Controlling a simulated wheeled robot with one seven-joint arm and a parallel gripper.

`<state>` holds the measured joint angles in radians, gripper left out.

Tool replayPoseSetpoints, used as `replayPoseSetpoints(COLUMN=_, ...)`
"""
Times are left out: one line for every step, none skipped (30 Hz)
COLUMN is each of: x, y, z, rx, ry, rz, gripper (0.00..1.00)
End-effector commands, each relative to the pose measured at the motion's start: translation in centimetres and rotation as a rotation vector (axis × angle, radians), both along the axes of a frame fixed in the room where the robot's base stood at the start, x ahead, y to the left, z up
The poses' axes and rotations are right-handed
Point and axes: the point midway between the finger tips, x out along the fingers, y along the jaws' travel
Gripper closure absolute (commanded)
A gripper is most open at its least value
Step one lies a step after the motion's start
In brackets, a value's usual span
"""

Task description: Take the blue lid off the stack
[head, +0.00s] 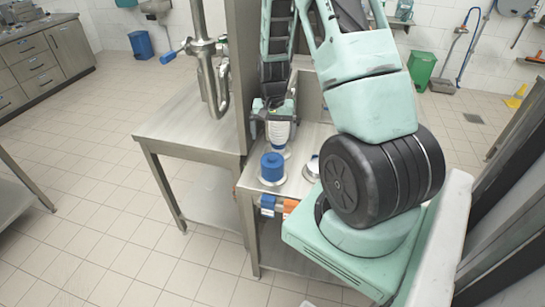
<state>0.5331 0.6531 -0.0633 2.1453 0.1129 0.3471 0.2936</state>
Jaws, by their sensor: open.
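The stack of blue lids (272,167) stands upright on a round metal base near the front left corner of the steel table. Its single lids cannot be told apart at this size. My gripper (273,111) is open, behind and above the blue stack and apart from it in the picture. A white ribbed piece (280,134) shows just below the gripper, behind the blue stack. I cannot tell whether the gripper touches it.
The steel table (258,186) has blue and orange parts (278,206) along its front edge. A round metal holder (312,168) is partly hidden by my arm. A pipe fitting (211,65) rises from the adjoining table at left. The tiled floor is clear at front left.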

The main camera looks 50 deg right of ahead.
Motion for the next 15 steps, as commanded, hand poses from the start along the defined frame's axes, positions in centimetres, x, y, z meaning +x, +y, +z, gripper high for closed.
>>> replayPoseSetpoints(x=-0.1, y=0.0, z=-0.7, rx=0.003, ry=0.004, rz=-0.001, gripper=0.04)
replayPoseSetpoints(x=-0.1, y=0.0, z=-1.2, rx=0.002, ry=0.004, rz=-0.001, gripper=0.04)
replayPoseSetpoints(x=-0.1, y=0.0, z=-1.6, rx=0.002, ry=0.002, rz=-0.001, gripper=0.04)
replayPoseSetpoints(x=-0.1, y=0.0, z=-2.0, rx=0.002, ry=0.002, rz=0.000, gripper=0.04)
replayPoseSetpoints(x=-0.1, y=0.0, z=-2.3, rx=0.001, ry=0.002, rz=0.000, gripper=0.04)
replayPoseSetpoints(x=0.0, y=0.0, z=-2.7, rx=0.001, ry=0.002, rz=0.000, gripper=0.04)
replayPoseSetpoints(x=0.0, y=0.1, z=-2.9, rx=0.001, ry=0.002, rz=0.001, gripper=0.04)
replayPoseSetpoints(x=0.0, y=0.1, z=-3.1, rx=0.002, ry=0.001, rz=0.001, gripper=0.04)
replayPoseSetpoints(x=0.0, y=0.1, z=-3.2, rx=0.001, ry=0.001, rz=0.001, gripper=0.04)
replayPoseSetpoints(x=0.0, y=0.1, z=-3.3, rx=0.000, ry=0.000, rz=0.001, gripper=0.04)
replayPoseSetpoints(x=0.0, y=0.1, z=-3.4, rx=0.001, ry=-0.001, rz=0.001, gripper=0.04)
replayPoseSetpoints(x=0.0, y=0.1, z=-3.5, rx=0.000, ry=0.000, rz=0.001, gripper=0.04)
replayPoseSetpoints(x=-0.1, y=0.2, z=-3.7, rx=0.001, ry=0.001, rz=0.001, gripper=0.04)
replayPoseSetpoints(x=-0.1, y=0.2, z=-3.9, rx=0.002, ry=0.002, rz=0.002, gripper=0.04)
replayPoseSetpoints(x=-0.1, y=0.3, z=-4.1, rx=0.002, ry=0.002, rz=0.002, gripper=0.04)
